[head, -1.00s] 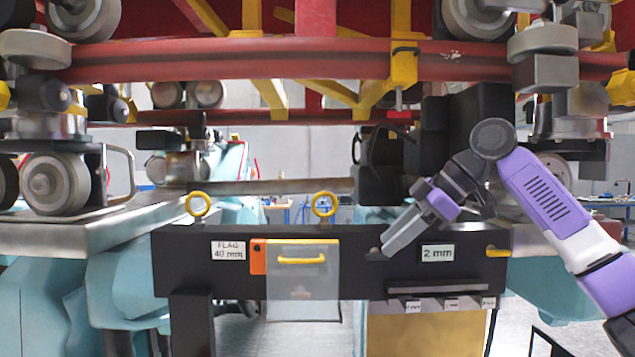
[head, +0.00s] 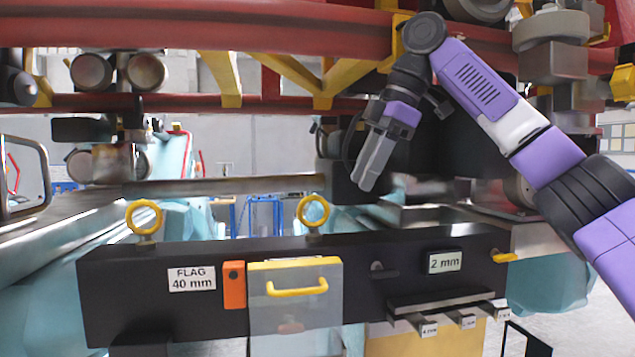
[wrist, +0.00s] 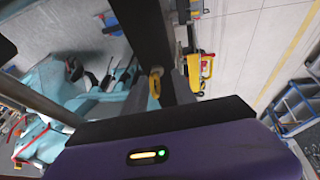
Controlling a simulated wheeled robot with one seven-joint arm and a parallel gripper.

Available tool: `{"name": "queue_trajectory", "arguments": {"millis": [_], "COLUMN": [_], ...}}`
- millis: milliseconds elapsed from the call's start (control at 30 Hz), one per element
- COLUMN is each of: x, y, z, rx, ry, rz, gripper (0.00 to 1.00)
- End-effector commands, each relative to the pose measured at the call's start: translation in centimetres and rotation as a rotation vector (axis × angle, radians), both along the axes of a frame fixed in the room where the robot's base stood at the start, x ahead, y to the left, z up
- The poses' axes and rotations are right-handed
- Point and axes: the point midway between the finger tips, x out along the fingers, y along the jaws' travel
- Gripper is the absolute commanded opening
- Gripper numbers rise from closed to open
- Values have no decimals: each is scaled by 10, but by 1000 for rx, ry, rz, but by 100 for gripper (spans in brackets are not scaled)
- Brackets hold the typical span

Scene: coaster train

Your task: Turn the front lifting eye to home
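Two yellow lifting eyes stand on top of a black beam (head: 210,257) in the head view: a left one (head: 145,217) and a right one (head: 313,211). Both rings show their open faces; I cannot tell which is the front one. My gripper (head: 368,187) hangs above the beam, right of the right eye and apart from it, fingers tilted down to the left. In the wrist view, a yellow eye (wrist: 154,83) shows beyond my gripper (wrist: 160,95), between two grey fingers that look apart. Nothing is seen held.
The beam's front carries a "FLAG 40 mm" label (head: 191,279), an orange block (head: 234,285), a clear panel with a yellow handle (head: 296,288), a small dark knob (head: 378,267) and a "2 mm" label (head: 444,262). A red train rail (head: 200,25) and wheels hang overhead.

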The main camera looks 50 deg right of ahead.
Motion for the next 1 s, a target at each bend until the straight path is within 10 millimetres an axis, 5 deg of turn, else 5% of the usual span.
{"name": "queue_trajectory", "arguments": {"millis": [367, 633, 1000], "x": [65, 73, 75], "y": [37, 40, 41], "z": [2, -23, -27], "rx": [3, 2, 0], "ry": [0, 0, -1], "rz": [4, 0, 0], "gripper": [32, 32, 28]}}
